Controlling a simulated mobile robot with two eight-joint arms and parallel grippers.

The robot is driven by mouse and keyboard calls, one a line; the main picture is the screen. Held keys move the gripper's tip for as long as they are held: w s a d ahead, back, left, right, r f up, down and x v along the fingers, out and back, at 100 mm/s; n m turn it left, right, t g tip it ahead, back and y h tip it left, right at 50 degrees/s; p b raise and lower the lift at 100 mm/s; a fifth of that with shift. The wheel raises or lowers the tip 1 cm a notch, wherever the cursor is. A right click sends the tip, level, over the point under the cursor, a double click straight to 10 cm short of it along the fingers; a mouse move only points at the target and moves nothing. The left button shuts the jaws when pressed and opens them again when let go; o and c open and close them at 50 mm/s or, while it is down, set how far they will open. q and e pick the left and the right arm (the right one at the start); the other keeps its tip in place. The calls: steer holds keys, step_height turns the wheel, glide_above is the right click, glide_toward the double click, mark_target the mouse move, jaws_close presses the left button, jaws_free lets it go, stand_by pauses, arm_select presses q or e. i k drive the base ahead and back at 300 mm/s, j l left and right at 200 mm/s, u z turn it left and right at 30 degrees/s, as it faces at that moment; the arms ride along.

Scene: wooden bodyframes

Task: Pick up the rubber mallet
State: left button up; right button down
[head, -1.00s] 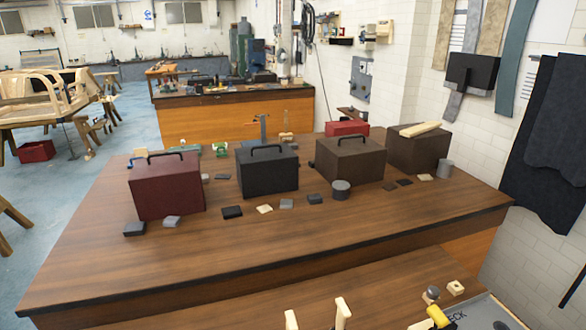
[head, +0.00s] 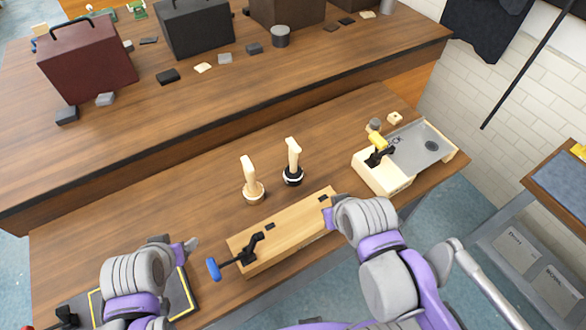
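Two tools with pale wooden handles stand upright, head down, on the near bench. One has a dark head with a light band (head: 292,176), and the other has a tan head (head: 254,192). The dark-headed one looks like the rubber mallet, but I cannot be sure. My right gripper (head: 328,218) is at the right end of the wooden block, below the dark-headed tool and apart from it. My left gripper (head: 190,246) is at the lower left, away from both tools. The fingers of both are too small or hidden to judge.
A grey-topped wooden fixture (head: 425,142) with a yellow-handled tool (head: 378,142) is at right. A yellow-edged dark tray (head: 181,292) lies at lower left. Bench left of the tools is clear.

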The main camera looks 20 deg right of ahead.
mark_target(293, 173)
steer(key=z, duration=0.5)
steer(key=k+l+z, duration=0.1)
steer(key=z, duration=0.4)
steer(key=l+z, duration=0.2)
steer(key=z, duration=0.25)
steer(key=u, duration=1.4)
steer(key=i+l, duration=0.15)
steer(key=l, duration=0.2)
steer(key=i+l, duration=0.1)
steer(key=l, duration=0.3)
steer(key=i+l+u, duration=0.1)
steer(key=l, duration=0.25)
steer(key=i+l, duration=0.15)
steer(key=l, duration=0.2)
steer(key=i+l, duration=0.15)
steer(key=l, duration=0.25)
